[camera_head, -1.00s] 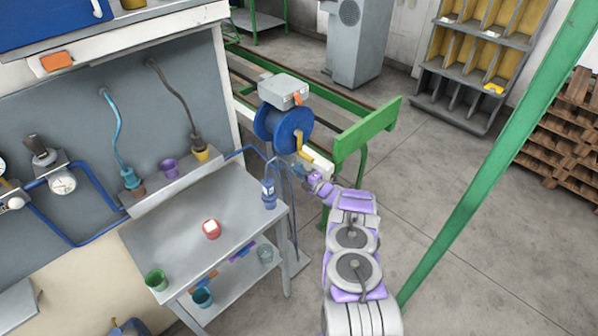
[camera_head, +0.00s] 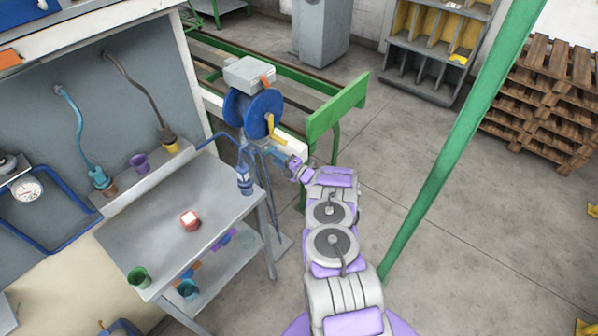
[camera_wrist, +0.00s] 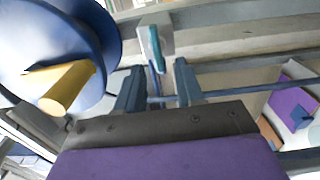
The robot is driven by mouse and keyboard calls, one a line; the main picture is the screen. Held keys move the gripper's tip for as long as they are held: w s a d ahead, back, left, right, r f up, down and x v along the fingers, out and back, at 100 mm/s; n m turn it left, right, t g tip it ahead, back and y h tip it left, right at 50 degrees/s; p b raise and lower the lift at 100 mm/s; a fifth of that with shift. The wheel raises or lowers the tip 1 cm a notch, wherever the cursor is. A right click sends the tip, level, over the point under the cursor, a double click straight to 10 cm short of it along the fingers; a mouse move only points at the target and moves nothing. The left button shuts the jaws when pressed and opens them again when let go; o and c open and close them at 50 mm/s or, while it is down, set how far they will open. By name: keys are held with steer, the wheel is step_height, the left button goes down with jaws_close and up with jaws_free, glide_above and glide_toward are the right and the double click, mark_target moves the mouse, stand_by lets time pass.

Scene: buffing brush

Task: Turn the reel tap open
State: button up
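The blue hose reel (camera_head: 252,112) with its yellow crank handle (camera_head: 271,126) stands on a stand at the right end of the workbench. In the wrist view the reel (camera_wrist: 50,50) fills the upper left, with the yellow crank (camera_wrist: 68,86) pointing toward me. A small teal lever (camera_wrist: 156,48) on a pale block, seemingly the reel tap, shows just beyond and between my fingers. My gripper (camera_wrist: 158,82) is open, its two dark blue fingers apart with nothing clearly held. In the head view my gripper (camera_head: 291,163) is small, just right of and below the reel.
A metal table (camera_head: 165,215) with a blue spray bottle (camera_head: 244,179), a red cup (camera_head: 190,220) and a green cup (camera_head: 139,277) stands left. A green bench end (camera_head: 337,107) is behind my gripper. A green post (camera_head: 465,140) rises right of my arm. Floor between is bare.

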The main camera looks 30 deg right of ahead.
steer(key=p+v, duration=0.2)
steer(key=v, duration=1.2)
steer(key=shift+s+f, duration=0.1)
